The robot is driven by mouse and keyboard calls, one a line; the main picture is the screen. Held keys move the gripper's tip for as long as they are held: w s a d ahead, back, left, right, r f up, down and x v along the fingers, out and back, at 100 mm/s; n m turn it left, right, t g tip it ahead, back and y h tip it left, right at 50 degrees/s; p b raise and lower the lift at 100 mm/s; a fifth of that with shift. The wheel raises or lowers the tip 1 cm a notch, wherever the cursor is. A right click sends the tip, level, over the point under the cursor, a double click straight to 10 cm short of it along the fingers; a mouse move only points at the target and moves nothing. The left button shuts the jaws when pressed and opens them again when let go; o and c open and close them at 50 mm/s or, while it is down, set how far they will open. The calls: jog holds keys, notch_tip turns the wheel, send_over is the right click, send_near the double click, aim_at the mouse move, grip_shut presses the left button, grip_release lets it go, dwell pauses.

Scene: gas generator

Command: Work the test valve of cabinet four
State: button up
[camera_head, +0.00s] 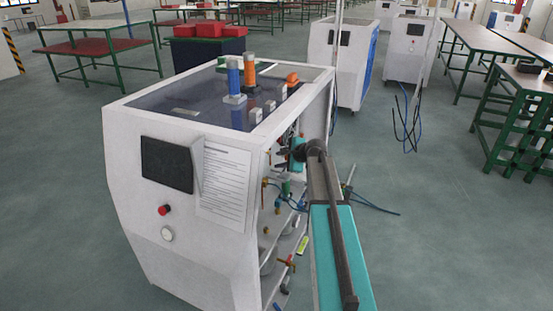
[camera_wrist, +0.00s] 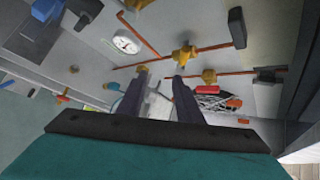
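A white cabinet (camera_head: 185,215) stands in front of me with its right side open, showing pipes, gauges and valves. No readable label tells me its number or which valve is the test valve. My arm reaches along that open side; its end is dark and hard to make out in the head view. In the wrist view, my gripper (camera_wrist: 160,78) has its two dark fingers apart, pointing at the panel. A brass valve body (camera_wrist: 183,56) on an orange pipe lies just beyond the fingertips, and another brass fitting (camera_wrist: 209,76) is right of them. Contact cannot be told.
More white cabinets (camera_head: 342,60) stand behind, with green-framed benches (camera_head: 520,95) at right. Floor around the cabinet is mostly clear.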

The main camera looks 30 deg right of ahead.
jog(key=shift+s+d, duration=0.2)
jog(key=shift+s, duration=1.1)
